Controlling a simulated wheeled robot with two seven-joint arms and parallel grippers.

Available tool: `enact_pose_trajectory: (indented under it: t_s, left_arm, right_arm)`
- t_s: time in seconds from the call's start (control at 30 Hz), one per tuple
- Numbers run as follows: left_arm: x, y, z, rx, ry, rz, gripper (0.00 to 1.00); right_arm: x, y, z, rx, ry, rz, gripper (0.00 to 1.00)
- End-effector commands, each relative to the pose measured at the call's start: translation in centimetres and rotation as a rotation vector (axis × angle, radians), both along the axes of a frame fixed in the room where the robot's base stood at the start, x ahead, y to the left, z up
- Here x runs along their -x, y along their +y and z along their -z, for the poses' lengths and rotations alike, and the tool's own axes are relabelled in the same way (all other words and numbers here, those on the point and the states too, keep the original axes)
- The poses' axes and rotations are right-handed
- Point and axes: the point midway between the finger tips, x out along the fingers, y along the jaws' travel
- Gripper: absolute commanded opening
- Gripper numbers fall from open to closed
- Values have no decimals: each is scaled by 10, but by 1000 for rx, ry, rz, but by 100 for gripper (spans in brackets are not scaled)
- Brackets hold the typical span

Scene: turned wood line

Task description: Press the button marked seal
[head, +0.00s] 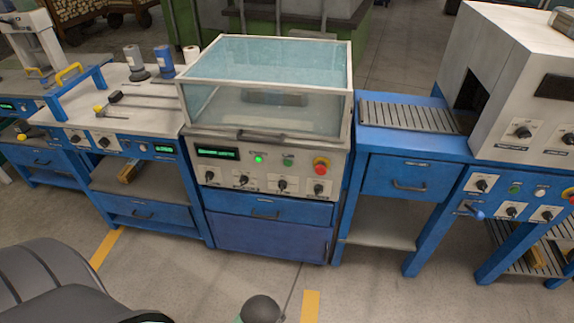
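No label reading seal can be made out; the panel lettering is too small. A green display (217,152) sits at the panel's left, and a row of black knobs runs below. The right machine's blue panel also has a green button (514,188) and a white button (540,192). Neither of my grippers is in view; only dark parts of my own body show at the bottom.
A clear, box-shaped cover (265,85) with a pale frame stands over the middle machine. The left bench (150,110) has a blue-framed arm and spools. On the right, a slatted conveyor (410,116) leads into a pale housing (525,70). Bare floor (210,270) lies in front.

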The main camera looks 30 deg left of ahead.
Motion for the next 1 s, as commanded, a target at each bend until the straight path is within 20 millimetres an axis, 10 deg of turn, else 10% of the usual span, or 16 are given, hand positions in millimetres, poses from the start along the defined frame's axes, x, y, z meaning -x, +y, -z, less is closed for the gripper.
enact_pose_trajectory:
  t_s: [0.37, 0.63, 1.0]
  left_arm:
    - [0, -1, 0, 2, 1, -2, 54]
    - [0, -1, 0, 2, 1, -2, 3]
    - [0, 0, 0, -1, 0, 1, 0]
  right_arm:
    - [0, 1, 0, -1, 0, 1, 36]
    - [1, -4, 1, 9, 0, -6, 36]
    - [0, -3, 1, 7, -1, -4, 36]
